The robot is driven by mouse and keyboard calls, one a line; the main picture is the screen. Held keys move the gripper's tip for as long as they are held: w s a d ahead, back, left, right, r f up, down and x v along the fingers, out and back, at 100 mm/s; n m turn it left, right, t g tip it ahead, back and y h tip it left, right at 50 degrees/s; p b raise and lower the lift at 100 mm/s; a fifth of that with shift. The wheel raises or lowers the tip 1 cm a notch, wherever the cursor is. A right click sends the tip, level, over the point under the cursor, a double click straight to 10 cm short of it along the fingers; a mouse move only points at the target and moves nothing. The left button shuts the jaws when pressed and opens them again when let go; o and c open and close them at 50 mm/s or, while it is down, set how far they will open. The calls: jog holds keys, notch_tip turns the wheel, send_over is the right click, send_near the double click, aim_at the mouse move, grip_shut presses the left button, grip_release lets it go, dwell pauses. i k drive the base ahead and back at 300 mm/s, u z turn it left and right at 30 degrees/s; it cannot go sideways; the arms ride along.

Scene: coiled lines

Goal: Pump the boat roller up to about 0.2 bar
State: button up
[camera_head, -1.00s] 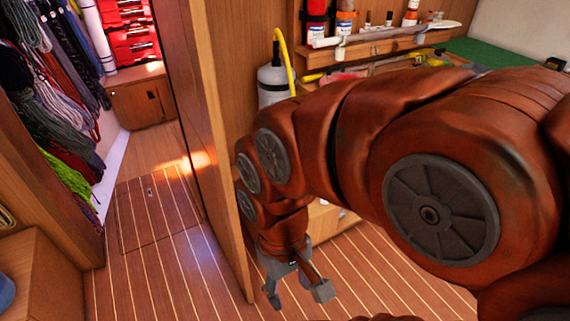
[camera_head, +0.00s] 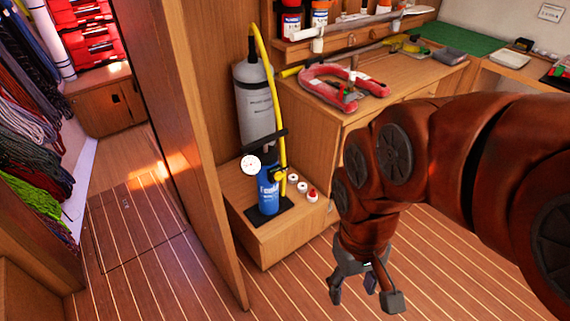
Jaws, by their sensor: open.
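A yellow hose (camera_head: 272,75) runs from the pump up to the cylinder's top. My gripper (camera_head: 366,291) is open and empty, pointing down over the floor, right of and apart from the pump.
Several small white and red caps (camera_head: 302,187) lie on the low box (camera_head: 262,238) beside the pump. The partition edge (camera_head: 205,190) stands left of it. A workbench (camera_head: 420,80) holds a red horseshoe-shaped object (camera_head: 342,88). The plank floor (camera_head: 290,285) in front is clear.

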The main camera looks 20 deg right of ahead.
aim_at(264, 141)
jog(key=z, duration=1.65)
jog(key=i, duration=0.6)
jog(key=u, duration=3.1)
jog(key=i, duration=0.5)
jog(key=z, duration=0.05)
